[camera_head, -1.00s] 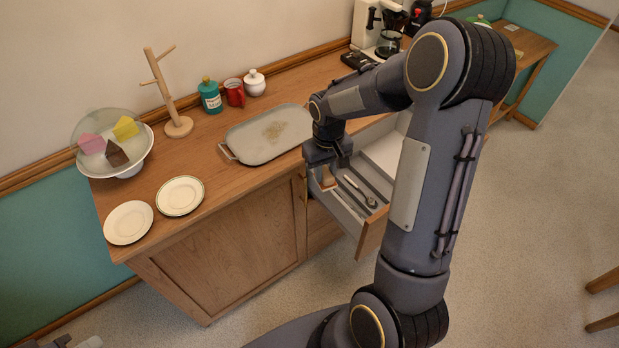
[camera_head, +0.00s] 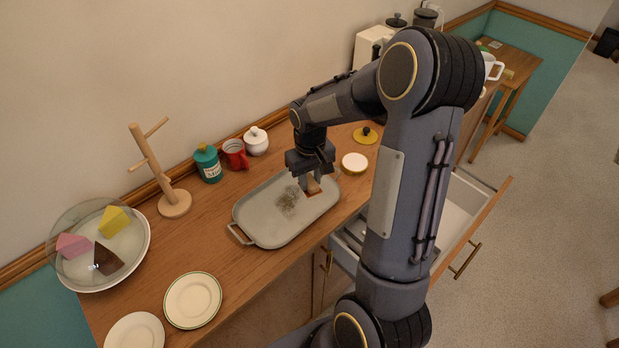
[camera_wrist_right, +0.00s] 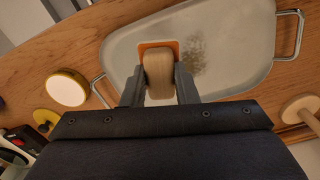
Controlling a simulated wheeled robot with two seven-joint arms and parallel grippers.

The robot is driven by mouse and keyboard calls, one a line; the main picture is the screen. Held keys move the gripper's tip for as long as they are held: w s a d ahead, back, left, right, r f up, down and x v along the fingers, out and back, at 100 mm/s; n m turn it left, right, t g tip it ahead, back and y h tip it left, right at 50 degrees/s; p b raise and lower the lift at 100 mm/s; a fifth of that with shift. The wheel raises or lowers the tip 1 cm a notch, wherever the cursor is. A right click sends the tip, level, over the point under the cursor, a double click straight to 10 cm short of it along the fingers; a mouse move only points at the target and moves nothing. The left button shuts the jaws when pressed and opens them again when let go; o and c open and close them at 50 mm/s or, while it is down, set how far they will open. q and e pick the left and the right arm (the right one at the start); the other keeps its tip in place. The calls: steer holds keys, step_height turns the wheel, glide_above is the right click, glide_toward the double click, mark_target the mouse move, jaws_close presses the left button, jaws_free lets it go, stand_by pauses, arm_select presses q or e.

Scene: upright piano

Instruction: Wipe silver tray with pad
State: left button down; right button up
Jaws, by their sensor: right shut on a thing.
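The silver tray (camera_head: 270,232) lies on the wooden counter, with a dark greenish-brown smudge (camera_head: 288,200) near its middle. My right gripper (camera_head: 311,180) is over the tray's right part, shut on the wooden handle of a pad (camera_head: 313,187). In the right wrist view the gripper (camera_wrist_right: 159,88) holds the pale wooden handle, and the orange pad (camera_wrist_right: 146,45) under it is beside the smudge (camera_wrist_right: 194,57). The pad is at or very near the tray's surface; contact is not certain. My left gripper is not in view.
An open drawer (camera_head: 470,190) juts out at the right. A small white-topped round container (camera_head: 355,163) stands close right of the tray. A red mug (camera_head: 235,154), teal jar (camera_head: 208,163) and white pot (camera_head: 256,141) stand behind it. Plates (camera_head: 192,300) and a cake stand (camera_head: 128,262) are left.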

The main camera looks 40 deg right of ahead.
steer(key=shift+f+b, duration=2.1)
steer(key=shift+f, duration=0.85)
steer(key=shift+f+b, duration=0.85)
steer(key=shift+f, duration=0.15)
